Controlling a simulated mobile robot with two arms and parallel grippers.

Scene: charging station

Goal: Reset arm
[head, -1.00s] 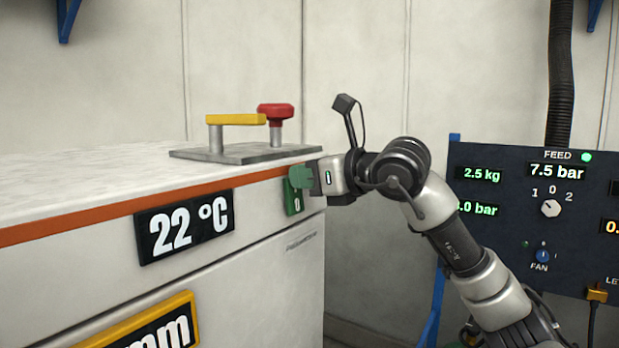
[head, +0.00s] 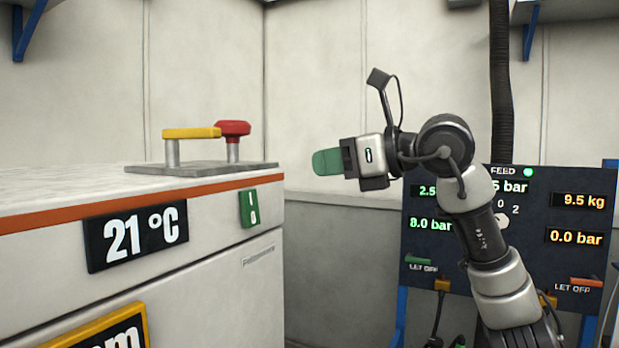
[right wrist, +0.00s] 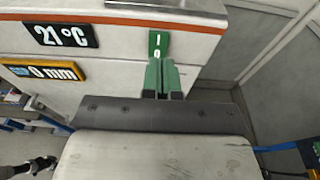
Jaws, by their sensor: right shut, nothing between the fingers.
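My right gripper (head: 328,162) is in the head view, right of the white cabinet and clear of it, its green fingers pointing left. Its fingers also show in the right wrist view (right wrist: 162,76), shut and empty. In that view they overlap the lower edge of the green switch plate (right wrist: 158,44) on the cabinet front. The same green switch (head: 249,208) is fully uncovered in the head view, with a gap between it and the fingers. My left gripper is not in view.
The white cabinet (head: 190,270) carries a 21 °C display (head: 137,235), and a red knob (head: 232,129) and yellow bar (head: 191,133) stand on its top plate. A dark gauge panel (head: 480,240) stands behind my right arm. Open space lies between cabinet and panel.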

